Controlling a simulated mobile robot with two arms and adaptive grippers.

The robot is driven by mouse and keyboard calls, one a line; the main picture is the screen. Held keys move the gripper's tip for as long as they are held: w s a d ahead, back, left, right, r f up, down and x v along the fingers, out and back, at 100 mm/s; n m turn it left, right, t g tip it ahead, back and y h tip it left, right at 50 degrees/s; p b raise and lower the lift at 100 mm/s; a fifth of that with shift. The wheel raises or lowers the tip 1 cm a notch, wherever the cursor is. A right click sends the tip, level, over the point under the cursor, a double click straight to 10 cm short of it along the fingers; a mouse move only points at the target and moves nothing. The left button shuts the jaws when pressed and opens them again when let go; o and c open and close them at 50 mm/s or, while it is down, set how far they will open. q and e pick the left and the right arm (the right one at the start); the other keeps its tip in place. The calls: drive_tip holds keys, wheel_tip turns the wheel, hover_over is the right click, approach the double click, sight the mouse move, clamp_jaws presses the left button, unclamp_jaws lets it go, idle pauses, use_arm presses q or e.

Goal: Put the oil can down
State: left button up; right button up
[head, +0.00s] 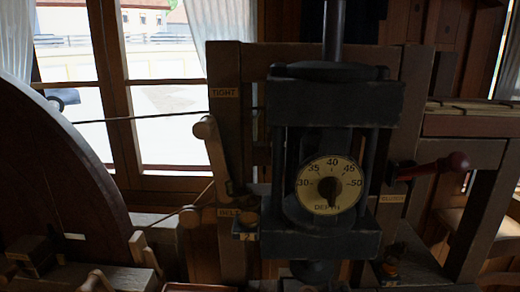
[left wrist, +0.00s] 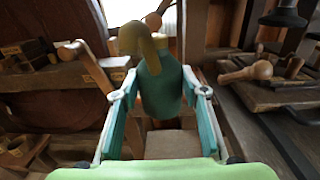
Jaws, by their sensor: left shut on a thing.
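The oil can (left wrist: 160,92) has a dull teal body with an olive-yellow part, perhaps a spout or handle, at its top left. It shows in the left wrist view only. My left gripper (left wrist: 158,80) is shut on its body, with one teal and white finger on each side. The can's lower end is above or in front of a pale brown flat surface (left wrist: 172,145); I cannot tell whether it touches. Neither gripper shows in the head view.
In the head view a dark machine with a depth dial (head: 331,186) fills the middle. A big wheel (head: 55,190) stands left, a red-ended handle (head: 435,167) sticks out right. In the left wrist view, a wooden-handled tool (left wrist: 250,72) lies on the bench at right.

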use_arm(q)
drive_tip(key=shift+s+d, duration=0.1)
drive_tip(key=shift+s, duration=0.15)
drive_tip(key=shift+w, duration=0.15)
idle(0.4)
